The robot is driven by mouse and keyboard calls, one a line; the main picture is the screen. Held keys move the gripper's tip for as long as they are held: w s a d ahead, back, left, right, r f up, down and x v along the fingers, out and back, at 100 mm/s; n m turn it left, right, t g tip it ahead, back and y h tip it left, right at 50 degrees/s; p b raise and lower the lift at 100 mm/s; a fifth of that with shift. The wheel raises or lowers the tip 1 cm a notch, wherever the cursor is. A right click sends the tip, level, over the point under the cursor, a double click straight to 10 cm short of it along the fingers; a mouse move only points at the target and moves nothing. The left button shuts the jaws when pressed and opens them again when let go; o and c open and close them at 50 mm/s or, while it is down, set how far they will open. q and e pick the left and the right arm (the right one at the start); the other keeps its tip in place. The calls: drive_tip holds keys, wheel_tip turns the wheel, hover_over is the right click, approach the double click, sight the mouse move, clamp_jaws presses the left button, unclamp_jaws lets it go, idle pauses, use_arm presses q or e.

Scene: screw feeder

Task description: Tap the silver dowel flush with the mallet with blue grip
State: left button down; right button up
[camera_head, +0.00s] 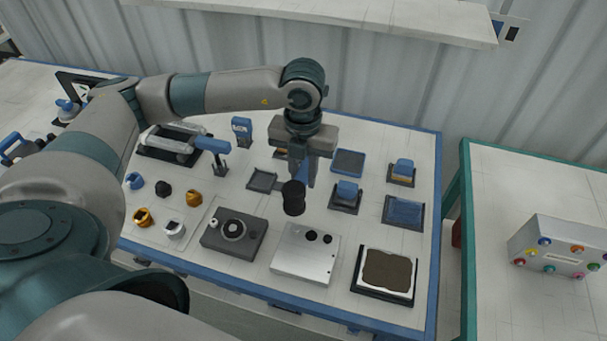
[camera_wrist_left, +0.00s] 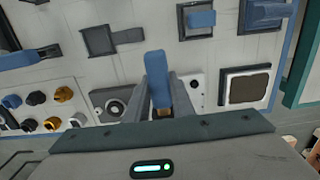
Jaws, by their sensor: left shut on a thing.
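My left gripper (camera_head: 303,176) is shut on the mallet with blue grip. The blue grip (camera_wrist_left: 156,72) stands up between the fingers in the wrist view. The mallet's black head (camera_head: 293,198) hangs below the gripper in the head view, just behind a silver block (camera_head: 300,262) with two dark round spots on top. I cannot tell whether the head touches anything. I cannot clearly make out the silver dowel. A dark block (camera_head: 249,246) with a ring and a small pale knob stands left of the silver block. My right gripper is not in view.
A framed dark pad (camera_head: 387,269) lies right of the silver block. Blue-topped fixtures (camera_head: 347,190) and a blue tray (camera_head: 402,211) stand behind it. Several coloured nuts (camera_head: 142,217) lie at the left. A button box (camera_head: 562,246) is on the right table.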

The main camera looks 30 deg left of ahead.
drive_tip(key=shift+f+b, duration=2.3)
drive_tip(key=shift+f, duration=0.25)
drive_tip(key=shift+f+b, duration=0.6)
